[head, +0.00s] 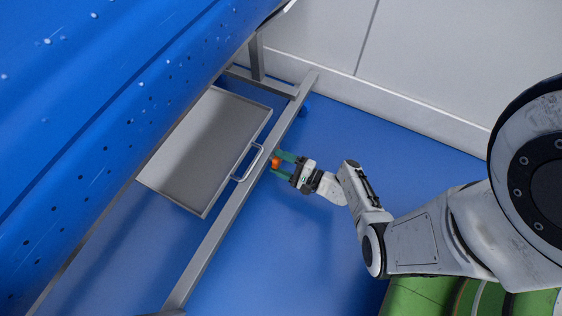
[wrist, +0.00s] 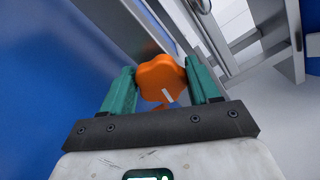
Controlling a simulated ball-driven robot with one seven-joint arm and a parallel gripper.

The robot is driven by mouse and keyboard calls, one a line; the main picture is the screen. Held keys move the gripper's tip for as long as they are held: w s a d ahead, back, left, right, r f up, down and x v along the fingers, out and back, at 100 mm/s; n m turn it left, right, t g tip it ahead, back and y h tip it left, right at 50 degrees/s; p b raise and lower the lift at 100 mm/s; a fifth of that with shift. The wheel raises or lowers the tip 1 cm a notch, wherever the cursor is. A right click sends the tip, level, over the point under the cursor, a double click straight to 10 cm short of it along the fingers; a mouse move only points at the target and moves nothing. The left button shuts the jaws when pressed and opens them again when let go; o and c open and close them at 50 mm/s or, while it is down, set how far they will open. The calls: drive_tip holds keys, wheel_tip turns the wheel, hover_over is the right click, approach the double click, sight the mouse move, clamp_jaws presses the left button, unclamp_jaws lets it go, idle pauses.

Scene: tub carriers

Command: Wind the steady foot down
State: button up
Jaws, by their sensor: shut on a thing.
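An orange lobed knob (wrist: 160,78) sits between the two green fingers of my gripper (wrist: 163,95) in the wrist view. My gripper is shut on it. In the head view the orange knob (head: 275,162) shows small at the tips of my gripper (head: 281,162), beside the grey lower rail (head: 225,220) of the carrier frame. A short white mark shows on the knob's face. The foot below the knob is hidden, so I cannot tell its height or whether it touches the floor.
A grey tray (head: 262,120) with a bar handle (head: 249,163) lies beside the rail, under the big blue tub (head: 110,100). A pale wall (head: 430,60) stands behind. Blue floor (head: 270,260) is clear in front.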

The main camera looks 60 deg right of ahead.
drive_tip(key=n, duration=0.4)
drive_tip(key=shift+f, duration=0.2)
drive_tip(key=shift+f+n, duration=0.1)
drive_tip(key=shift+n, duration=1.8)
drive_tip(key=o, duration=1.1)
drive_tip(key=shift+c, duration=0.2)
drive_tip(key=shift+s, duration=0.1)
drive_tip(key=s+p, duration=0.1)
drive_tip(key=s, duration=0.9)
drive_tip(key=shift+s+d, duration=0.15)
drive_tip(key=shift+s, duration=0.15)
